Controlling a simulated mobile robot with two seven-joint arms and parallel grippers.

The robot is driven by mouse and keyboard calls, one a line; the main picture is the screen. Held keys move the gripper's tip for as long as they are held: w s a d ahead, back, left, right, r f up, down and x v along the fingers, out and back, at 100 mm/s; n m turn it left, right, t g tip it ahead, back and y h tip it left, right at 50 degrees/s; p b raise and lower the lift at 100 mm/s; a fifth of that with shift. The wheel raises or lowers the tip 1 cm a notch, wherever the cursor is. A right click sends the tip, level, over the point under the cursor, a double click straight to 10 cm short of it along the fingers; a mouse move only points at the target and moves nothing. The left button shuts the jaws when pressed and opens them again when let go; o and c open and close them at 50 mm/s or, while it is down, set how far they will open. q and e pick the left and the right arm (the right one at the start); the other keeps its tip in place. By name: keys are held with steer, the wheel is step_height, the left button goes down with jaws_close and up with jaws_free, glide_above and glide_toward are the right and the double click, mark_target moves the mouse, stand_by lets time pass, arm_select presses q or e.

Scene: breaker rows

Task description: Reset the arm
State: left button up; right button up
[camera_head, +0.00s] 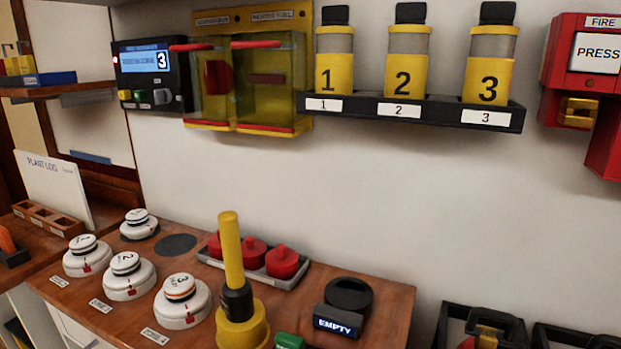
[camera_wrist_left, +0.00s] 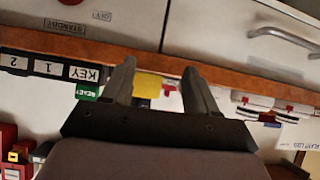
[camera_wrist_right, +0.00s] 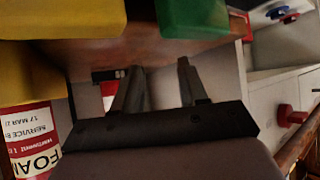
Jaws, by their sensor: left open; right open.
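My left gripper (camera_wrist_left: 155,85) shows in the left wrist view, its two fingers apart with nothing held, below a wooden counter edge. My right gripper (camera_wrist_right: 160,80) shows in the right wrist view, fingers apart and empty, under a wooden surface. Neither gripper shows in the head view. On the counter in the head view stands a yellow lever (camera_head: 231,250) on a round yellow base with a black collar, nearly upright. A green block (camera_head: 289,341) sits at its right foot, cut by the frame edge; a green RESET label (camera_wrist_left: 88,92) shows in the left wrist view.
Several white numbered discs (camera_head: 127,276) stand left of the lever. A grey tray (camera_head: 305,262) with red knobs lies behind it. A black EMPTY holder (camera_head: 338,321) stands to its right. A shelf (camera_head: 410,113) of numbered canisters and a red fire box (camera_head: 597,53) hang on the wall.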

arm_select(q)
steer(key=s+a+f+n+g+y, duration=0.3)
steer(key=s+f+g, duration=0.4)
steer(key=s+f, duration=0.6)
arm_select(e)
steer(key=shift+r, duration=0.25)
step_height(320, 180, up, 3)
steer(key=p, duration=0.4)
steer(key=shift+d+r, duration=0.1)
steer(key=shift+r+p, duration=0.4)
steer(key=shift+p, duration=0.05)
arm_select(q)
steer(key=w+d+f+m+t+h, duration=0.1)
steer(key=w+d+f+t, duration=0.1)
steer(key=w+t, duration=0.3)
steer(key=shift+w+d+f+m+t+p, duration=0.3)
steer(key=shift+w+d+t, duration=0.05)
steer(key=shift+t, duration=0.65)
arm_select(e)
steer(key=shift+d+r, duration=0.1)
steer(key=shift+r, duration=0.15)
